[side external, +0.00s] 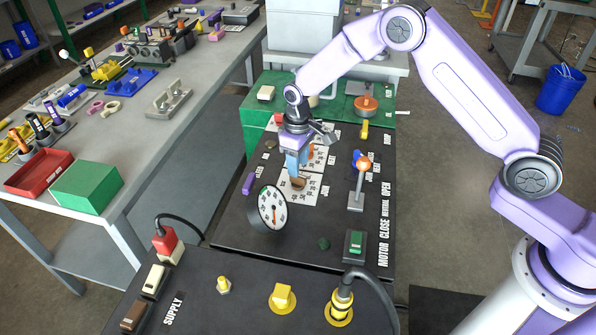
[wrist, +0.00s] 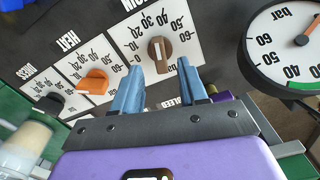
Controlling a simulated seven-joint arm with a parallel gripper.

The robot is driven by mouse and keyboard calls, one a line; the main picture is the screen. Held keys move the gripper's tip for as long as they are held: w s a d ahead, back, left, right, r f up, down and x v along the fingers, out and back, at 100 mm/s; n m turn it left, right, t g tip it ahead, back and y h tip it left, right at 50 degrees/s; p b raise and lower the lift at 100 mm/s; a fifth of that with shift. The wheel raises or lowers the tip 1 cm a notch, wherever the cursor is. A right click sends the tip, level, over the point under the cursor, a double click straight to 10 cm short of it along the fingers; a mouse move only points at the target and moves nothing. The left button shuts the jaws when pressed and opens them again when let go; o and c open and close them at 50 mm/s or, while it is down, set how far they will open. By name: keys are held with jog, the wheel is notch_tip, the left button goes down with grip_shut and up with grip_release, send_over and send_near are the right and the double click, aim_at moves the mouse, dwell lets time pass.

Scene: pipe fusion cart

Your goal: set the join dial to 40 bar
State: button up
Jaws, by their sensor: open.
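The join dial is a brown knob (wrist: 160,50) on a white scale plate, with a pale line on its face. In the side view the knob (side external: 298,184) sits just below my fingers. My gripper (wrist: 159,67) is open, pointing down, with its blue fingers spread and the knob showing between and just beyond their tips. I cannot tell whether they touch it. My gripper (side external: 297,172) hides part of the plate in the side view. A round bar gauge (wrist: 290,45) has an orange needle and a green mark by 40; it also shows in the side view (side external: 272,208).
An orange heat knob (wrist: 93,83) and a black knob (wrist: 50,103) stand in line with the join dial. A lever with an orange ball (side external: 362,163) rises to the right. A green switch (side external: 355,243) sits nearer the front. The gauge stands close to my gripper.

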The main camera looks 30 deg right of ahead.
aim_at(298, 180)
jog(key=shift+f, duration=1.9)
jog(key=shift+c, duration=0.3)
grip_shut()
jog(key=shift+m, duration=1.5)
jog(key=shift+o, duration=0.3)
grip_release()
